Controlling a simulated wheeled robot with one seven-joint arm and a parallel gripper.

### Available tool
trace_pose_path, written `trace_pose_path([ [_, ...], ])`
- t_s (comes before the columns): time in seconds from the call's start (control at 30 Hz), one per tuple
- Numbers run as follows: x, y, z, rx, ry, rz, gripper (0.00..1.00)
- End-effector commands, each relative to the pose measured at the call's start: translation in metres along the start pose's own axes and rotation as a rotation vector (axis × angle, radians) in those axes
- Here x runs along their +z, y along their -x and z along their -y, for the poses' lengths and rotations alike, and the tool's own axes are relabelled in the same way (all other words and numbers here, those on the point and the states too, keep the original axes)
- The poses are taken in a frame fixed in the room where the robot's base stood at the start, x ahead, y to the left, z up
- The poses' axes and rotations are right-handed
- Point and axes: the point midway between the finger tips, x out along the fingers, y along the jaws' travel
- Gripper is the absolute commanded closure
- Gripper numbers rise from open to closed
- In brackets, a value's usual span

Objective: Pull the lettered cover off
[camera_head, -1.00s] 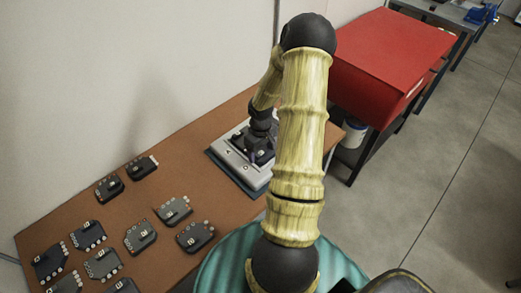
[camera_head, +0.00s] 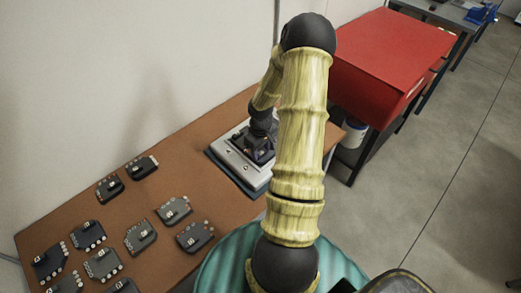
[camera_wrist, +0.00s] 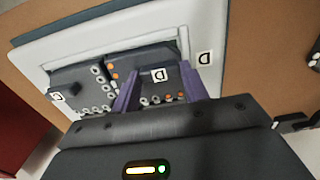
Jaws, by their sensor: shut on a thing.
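A light grey device (camera_head: 233,160) with a raised frame sits on a dark base on the brown table; it fills the upper left of the wrist view (camera_wrist: 62,48). My gripper (camera_head: 262,147) is over its right side. In the wrist view, the purple fingers of my gripper (camera_wrist: 158,76) are shut on the dark cover (camera_wrist: 146,56) marked D, one finger on each side. A matching D label (camera_wrist: 205,57) is on the frame beside it. Another dark cover (camera_wrist: 75,78) sits to its left in the frame. The cover's underside is hidden, so I cannot tell whether it has lifted.
Several dark lettered covers (camera_head: 140,236) lie on the table (camera_head: 185,150) left of the device. A wall stands behind the table. A red box-like top (camera_head: 390,60) stands to the right, with a white bucket (camera_head: 354,132) below it.

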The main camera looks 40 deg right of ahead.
Motion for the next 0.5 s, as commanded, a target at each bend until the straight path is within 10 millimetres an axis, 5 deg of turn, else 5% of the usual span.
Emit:
trace_pose_path([
  [0.5, 0.0, 0.018, 0.0, 0.001, 0.001, -0.001, 1.0],
])
